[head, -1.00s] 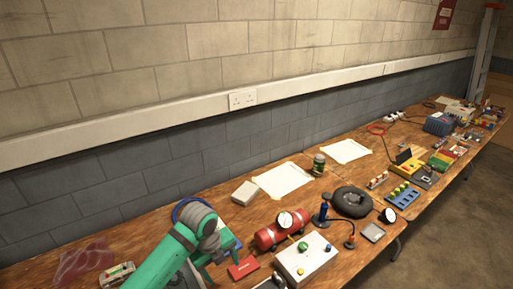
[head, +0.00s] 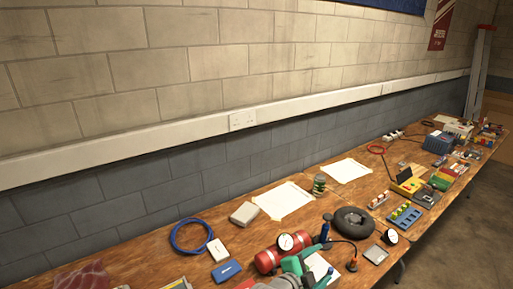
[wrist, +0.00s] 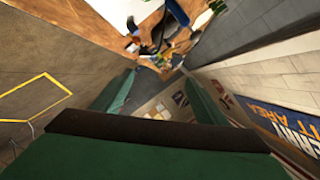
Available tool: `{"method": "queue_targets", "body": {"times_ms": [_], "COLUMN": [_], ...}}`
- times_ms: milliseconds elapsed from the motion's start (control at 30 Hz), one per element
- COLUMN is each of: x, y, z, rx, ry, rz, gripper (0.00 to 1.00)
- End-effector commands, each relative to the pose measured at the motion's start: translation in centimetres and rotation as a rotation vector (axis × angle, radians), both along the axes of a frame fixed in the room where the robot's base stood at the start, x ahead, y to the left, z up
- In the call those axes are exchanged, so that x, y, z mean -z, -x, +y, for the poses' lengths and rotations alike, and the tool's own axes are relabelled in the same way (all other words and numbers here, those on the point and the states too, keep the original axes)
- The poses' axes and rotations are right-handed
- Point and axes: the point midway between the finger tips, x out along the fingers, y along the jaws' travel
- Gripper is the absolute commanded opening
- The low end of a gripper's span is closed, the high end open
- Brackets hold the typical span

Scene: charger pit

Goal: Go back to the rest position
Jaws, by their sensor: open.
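My gripper (wrist: 162,88) shows in the wrist view as two green fingers, apart, with nothing held between them. The arm hides part of both.
A long wooden table (head: 262,222) runs along the block wall. A blue cable coil (head: 180,247), a white case (head: 218,249), a blue case (head: 226,270) and a black tyre-like ring (head: 352,222) lie on it. Several devices crowd its far end. Open floor lies at right.

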Motion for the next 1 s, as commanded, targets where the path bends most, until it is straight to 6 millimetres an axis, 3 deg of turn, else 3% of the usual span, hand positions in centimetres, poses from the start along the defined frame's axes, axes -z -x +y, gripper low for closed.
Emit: {"method": "queue_targets", "body": {"times_ms": [100, 233, 567, 767, 1000], "x": [0.0, 0.4, 4.0, 7.2, 10.7], "y": [1.0, 2.2, 7.5, 12.5, 19.9], "z": [-1.3, -1.5, 0.6, 3.1, 6.9], "rx": [-0.095, -0.204, -0.488, -0.657, -0.838], "ry": [0.16, 0.316, 0.636, 0.768, 0.861], "rz": [0.032, 0.071, 0.182, 0.24, 0.278], "gripper": [0.67, 0.67, 0.67, 0.67, 0.67]}}
